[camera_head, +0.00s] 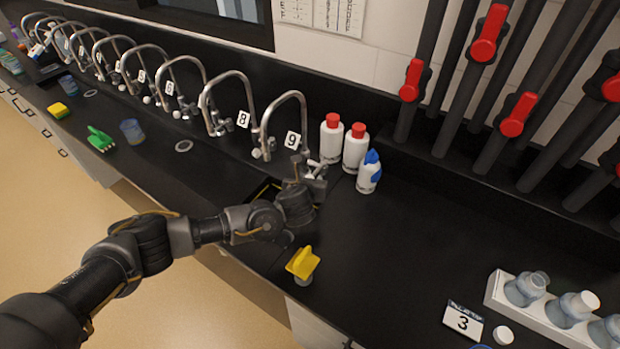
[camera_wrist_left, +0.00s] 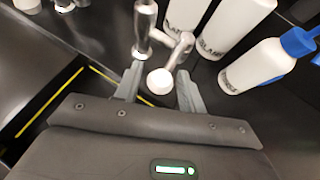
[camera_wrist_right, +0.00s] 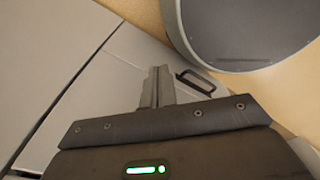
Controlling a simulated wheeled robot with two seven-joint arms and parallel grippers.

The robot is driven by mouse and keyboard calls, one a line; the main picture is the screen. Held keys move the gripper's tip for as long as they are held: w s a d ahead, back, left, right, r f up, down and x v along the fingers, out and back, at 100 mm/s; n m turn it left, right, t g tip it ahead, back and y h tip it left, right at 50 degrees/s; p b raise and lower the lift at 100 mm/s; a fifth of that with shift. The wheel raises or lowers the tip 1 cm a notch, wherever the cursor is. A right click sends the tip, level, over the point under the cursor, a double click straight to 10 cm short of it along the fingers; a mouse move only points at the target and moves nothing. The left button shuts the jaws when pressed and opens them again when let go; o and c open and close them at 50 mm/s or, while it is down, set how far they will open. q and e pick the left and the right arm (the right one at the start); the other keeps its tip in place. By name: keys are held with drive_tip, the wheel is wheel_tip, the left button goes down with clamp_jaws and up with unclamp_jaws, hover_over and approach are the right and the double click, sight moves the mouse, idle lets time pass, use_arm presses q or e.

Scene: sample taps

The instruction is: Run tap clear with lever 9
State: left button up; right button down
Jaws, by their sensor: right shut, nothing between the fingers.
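Tap 9 (camera_head: 303,110) is a chrome gooseneck with a white card marked 9 (camera_head: 292,140). Its lever, a small metal arm with a white round knob (camera_wrist_left: 160,81), shows in the left wrist view. My left gripper (camera_head: 313,172) is at this lever beside the tap's base. Its two fingers (camera_wrist_left: 158,88) are apart, one on each side of the knob; I cannot tell whether either touches it. The gripper hides part of the lever in the head view. My right gripper (camera_wrist_right: 157,75) is shut and empty, in front of pale cabinet fronts.
Two white bottles with red caps (camera_head: 331,138) and a blue-topped spray bottle (camera_head: 368,174) stand just right of the lever. Tap 8 (camera_head: 228,78) is to the left. A yellow object (camera_head: 302,263) stands on the counter in front.

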use_arm(q)
drive_tip(key=shift+s+d+b, duration=0.2)
drive_tip(key=shift+d+b, duration=0.2)
drive_tip(key=shift+d, duration=0.7)
drive_tip(key=shift+s+d+b, duration=0.2)
drive_tip(key=shift+d+b, duration=0.15)
drive_tip(key=shift+d, duration=0.7)
drive_tip(key=shift+s+d+b, duration=0.2)
drive_tip(key=shift+d+b, duration=0.2)
drive_tip(key=shift+d, duration=0.7)
drive_tip(key=shift+a, duration=0.15)
idle(0.9)
